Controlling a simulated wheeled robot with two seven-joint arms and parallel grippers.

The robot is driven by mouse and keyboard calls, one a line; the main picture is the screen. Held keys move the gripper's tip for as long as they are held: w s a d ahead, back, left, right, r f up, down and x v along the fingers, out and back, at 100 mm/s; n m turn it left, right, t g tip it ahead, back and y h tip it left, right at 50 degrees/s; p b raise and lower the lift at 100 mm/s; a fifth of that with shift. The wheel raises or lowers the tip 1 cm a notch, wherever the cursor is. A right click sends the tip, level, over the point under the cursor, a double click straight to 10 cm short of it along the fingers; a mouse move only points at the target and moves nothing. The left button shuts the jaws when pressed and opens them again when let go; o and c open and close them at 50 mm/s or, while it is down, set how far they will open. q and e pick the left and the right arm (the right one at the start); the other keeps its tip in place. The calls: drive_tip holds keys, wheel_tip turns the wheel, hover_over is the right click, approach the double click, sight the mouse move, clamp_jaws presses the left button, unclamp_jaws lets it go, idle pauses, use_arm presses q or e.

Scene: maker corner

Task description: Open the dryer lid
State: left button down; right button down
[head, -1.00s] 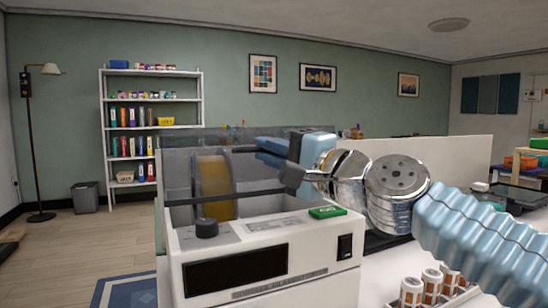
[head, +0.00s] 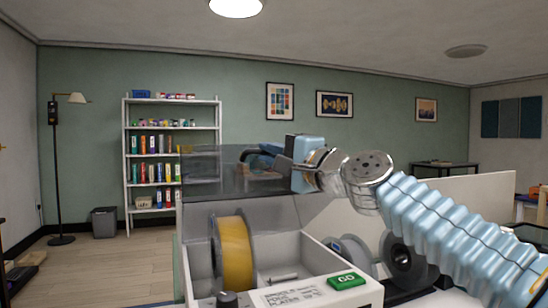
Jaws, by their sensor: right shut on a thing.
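The dryer (head: 330,291) is a white box with a green GO button (head: 346,281) and a dark knob (head: 227,299), cut off by the bottom edge of the head view. Its smoky transparent lid (head: 213,172) stands raised above the box. The open interior shows a yellow filament spool (head: 235,252). My right gripper (head: 268,157) reaches in from the right and is shut on the lid, near its upper right part. The exact grip is partly hidden by the gripper itself. My left gripper is out of view.
Grey spools (head: 350,252) stand beside the dryer, partly behind my right arm. A low white partition (head: 460,200) is behind the arm. A white shelf (head: 127,160), a floor lamp (head: 54,160) and a bin (head: 104,222) stand farther back at the left.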

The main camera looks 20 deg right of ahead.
drive_tip(key=shift+s+r, duration=0.15)
drive_tip(key=shift+r, duration=0.15)
drive_tip(key=c, duration=1.3)
unclamp_jaws()
drive_tip(key=shift+s, duration=0.15)
drive_tip(key=shift+o, duration=0.7)
drive_tip(key=shift+f, duration=0.1)
drive_tip(key=shift+s+d+f, duration=0.15)
drive_tip(key=shift+s, duration=0.05)
drive_tip(key=b+v, duration=0.3)
drive_tip(key=v, duration=1)
drive_tip(key=shift+s, duration=0.1)
